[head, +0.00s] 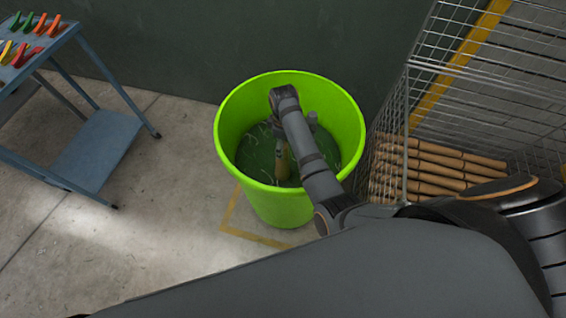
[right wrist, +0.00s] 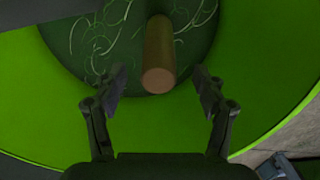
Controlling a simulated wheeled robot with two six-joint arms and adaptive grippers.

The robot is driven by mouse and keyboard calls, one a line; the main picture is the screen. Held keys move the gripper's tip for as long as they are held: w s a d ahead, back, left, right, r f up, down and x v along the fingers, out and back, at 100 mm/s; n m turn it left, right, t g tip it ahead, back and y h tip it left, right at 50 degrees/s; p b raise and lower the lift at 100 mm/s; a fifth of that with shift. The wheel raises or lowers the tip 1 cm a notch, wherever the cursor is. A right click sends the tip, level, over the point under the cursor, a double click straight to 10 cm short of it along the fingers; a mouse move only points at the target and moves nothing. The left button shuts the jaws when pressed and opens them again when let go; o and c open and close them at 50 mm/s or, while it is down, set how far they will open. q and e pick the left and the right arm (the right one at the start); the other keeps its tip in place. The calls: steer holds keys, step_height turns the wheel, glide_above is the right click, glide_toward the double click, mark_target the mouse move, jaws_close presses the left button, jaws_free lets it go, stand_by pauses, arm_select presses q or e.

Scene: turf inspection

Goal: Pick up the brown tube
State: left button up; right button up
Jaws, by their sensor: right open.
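The brown tube (head: 282,163) stands inside a bright green bin (head: 231,110), partly hidden by my right arm in the head view. In the right wrist view the tube (right wrist: 158,60) shows its round end towards the camera, between the two fingertips. My right gripper (right wrist: 159,76) is open around the tube's near end, with a gap on both sides. I cannot tell how deep the fingers are relative to the tube's end. In the head view my right arm hides most of this gripper. My left gripper is not in view.
The bin's floor is dark green with pale curly strands. A wire cage (head: 407,110) with several brown rolls (head: 430,170) stands to the right. A blue-grey trolley (head: 98,150) with colored items on top stands at the left. Concrete floor between trolley and bin is clear.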

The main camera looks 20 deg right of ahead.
steer(key=shift+w+d+f, duration=0.15)
steer(key=shift+d+f, duration=0.05)
steer(key=shift+f, duration=0.4)
steer(key=f, duration=0.5)
steer(key=shift+a, duration=0.25)
steer(key=c, duration=1.2)
step_height(320, 180, up, 10)
steer(key=p, duration=1.1)
steer(key=shift+r+p, duration=0.1)
steer(key=shift+p, duration=0.25)
steer(key=shift+r, duration=0.1)
step_height(320, 180, up, 14)
steer(key=p, duration=1.4)
